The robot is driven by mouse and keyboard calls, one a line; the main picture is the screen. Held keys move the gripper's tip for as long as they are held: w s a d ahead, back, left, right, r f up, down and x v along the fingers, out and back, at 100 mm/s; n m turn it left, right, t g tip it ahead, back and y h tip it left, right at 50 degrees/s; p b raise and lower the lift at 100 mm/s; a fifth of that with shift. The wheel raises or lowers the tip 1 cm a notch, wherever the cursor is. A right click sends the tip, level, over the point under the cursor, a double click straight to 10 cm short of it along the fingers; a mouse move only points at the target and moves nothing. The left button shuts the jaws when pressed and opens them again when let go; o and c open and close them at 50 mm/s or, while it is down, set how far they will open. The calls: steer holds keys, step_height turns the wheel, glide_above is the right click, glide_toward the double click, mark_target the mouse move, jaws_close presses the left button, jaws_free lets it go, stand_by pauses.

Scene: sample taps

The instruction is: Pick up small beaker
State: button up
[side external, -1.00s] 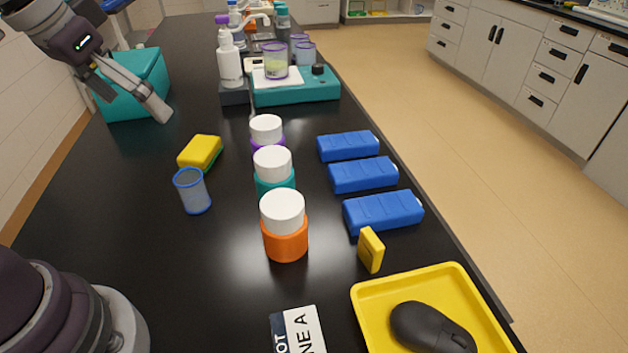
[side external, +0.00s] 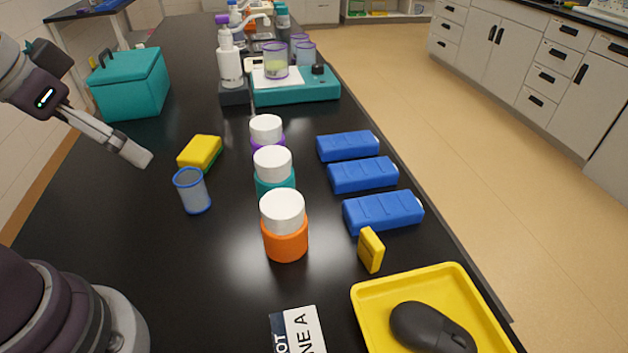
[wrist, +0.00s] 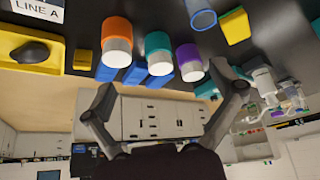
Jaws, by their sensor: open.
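A small translucent blue beaker (side external: 192,190) with a darker blue rim stands upright on the black bench in the side external view. It appears empty and is close to a yellow-green sponge (side external: 200,153). My gripper (side external: 142,158) is above the bench to the left of the beaker, apart from it. In the wrist view my gripper (wrist: 163,78) has its fingers spread wide with nothing between them. The beaker (wrist: 200,14) is cut off at that view's top edge, outside the fingers.
White-capped jars in orange (side external: 285,238), teal (side external: 274,186) and purple (side external: 267,144) stand right of the beaker. Blue blocks (side external: 383,211) lie further right. A yellow tray (side external: 363,303) holds a mouse. A teal box (side external: 130,85) stands behind my gripper. The bench left of the beaker is clear.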

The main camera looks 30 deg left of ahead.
steer(key=shift+c, duration=1.1)
steer(key=n+g, duration=0.6)
steer(key=n, duration=1.3)
glide_above(192, 189)
steer(key=w, duration=0.1)
step_height(192, 189, down, 10)
steer(key=f, duration=0.3)
steer(key=a+f, duration=0.1)
steer(key=f, duration=0.2)
steer(key=a+f, duration=0.1)
steer(key=f, duration=0.2)
steer(key=shift+f, duration=0.1)
steer(key=c, duration=0.9)
